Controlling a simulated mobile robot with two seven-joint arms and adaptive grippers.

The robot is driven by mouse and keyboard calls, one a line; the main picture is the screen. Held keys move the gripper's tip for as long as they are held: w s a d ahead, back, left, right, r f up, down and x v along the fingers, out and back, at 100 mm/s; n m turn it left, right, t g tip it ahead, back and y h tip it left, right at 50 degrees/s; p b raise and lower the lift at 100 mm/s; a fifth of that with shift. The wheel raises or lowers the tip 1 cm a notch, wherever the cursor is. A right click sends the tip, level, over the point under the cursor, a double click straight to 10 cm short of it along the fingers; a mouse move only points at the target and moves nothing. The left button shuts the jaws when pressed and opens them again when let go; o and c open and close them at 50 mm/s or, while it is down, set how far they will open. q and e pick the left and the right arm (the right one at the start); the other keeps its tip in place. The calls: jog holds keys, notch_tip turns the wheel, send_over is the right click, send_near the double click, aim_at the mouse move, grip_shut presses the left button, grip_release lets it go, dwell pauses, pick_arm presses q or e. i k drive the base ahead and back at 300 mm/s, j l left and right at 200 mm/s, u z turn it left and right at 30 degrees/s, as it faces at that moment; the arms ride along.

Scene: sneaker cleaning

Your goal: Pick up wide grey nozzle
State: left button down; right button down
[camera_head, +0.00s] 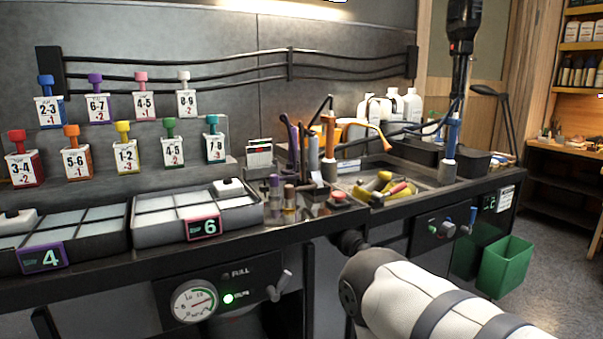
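I cannot single out a wide grey nozzle with certainty. Several small upright nozzle-like pieces stand on the bench just left of the sink, among them a purple-topped one (275,186) and a tan-grey one (290,196). Behind them, a grey wand (313,150) and an orange wand (328,140) stand upright. A white, grey-banded link of my arm comes in from the lower right, in front of the bench. Neither gripper can be made out, and nothing is seen held.
The sink (420,186) holds yellow and red-handled tools. A tray labelled 6 (160,232) and one labelled 4 (100,240) lie left. Numbered bottles line the back ledge. A tall black tool (461,45) and a green bin (505,268) are at right.

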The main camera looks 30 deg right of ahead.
aim_at(312, 171)
jog(key=i+l+z, duration=0.15)
jog(key=z, duration=0.35)
jog(key=i+z, duration=0.3)
jog(key=z, duration=0.15)
jog(key=i+z, duration=0.3)
jog(key=z, duration=0.2)
